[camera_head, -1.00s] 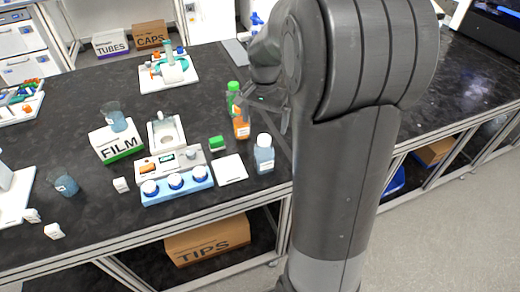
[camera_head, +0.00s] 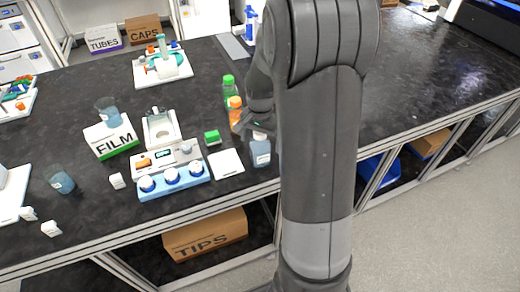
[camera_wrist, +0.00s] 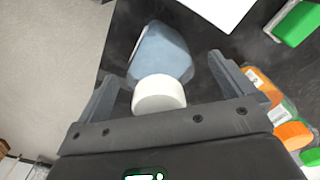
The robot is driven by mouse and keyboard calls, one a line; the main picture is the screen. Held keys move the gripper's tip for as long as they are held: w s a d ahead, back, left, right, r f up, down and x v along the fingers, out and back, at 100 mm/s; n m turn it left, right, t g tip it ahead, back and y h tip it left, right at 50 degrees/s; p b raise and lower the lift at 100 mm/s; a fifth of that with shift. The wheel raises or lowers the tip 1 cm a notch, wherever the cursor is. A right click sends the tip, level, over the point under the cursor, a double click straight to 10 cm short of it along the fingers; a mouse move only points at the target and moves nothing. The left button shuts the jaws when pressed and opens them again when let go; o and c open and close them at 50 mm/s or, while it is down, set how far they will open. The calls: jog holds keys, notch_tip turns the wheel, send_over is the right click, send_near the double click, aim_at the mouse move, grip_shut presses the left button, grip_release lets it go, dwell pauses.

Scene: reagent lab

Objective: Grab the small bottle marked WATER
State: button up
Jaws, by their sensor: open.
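A small bottle with blue-grey contents and a white cap (camera_head: 261,152) stands near the table's front edge, partly behind my arm. Its label is not readable. In the wrist view, its body (camera_wrist: 160,52) and white cap (camera_wrist: 158,93) lie between my fingers. My gripper (camera_wrist: 163,68) is open, with one finger on each side of the bottle and gaps showing on both sides. In the head view, my gripper (camera_head: 252,122) is at the bottle's top, mostly hidden by my arm.
An orange bottle (camera_head: 235,115) and a green-capped bottle (camera_head: 229,92) stand close behind. The orange one is just outside my right finger in the wrist view (camera_wrist: 262,88).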

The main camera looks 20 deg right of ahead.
jog(key=c, duration=1.2)
jog(key=shift+r, duration=0.15)
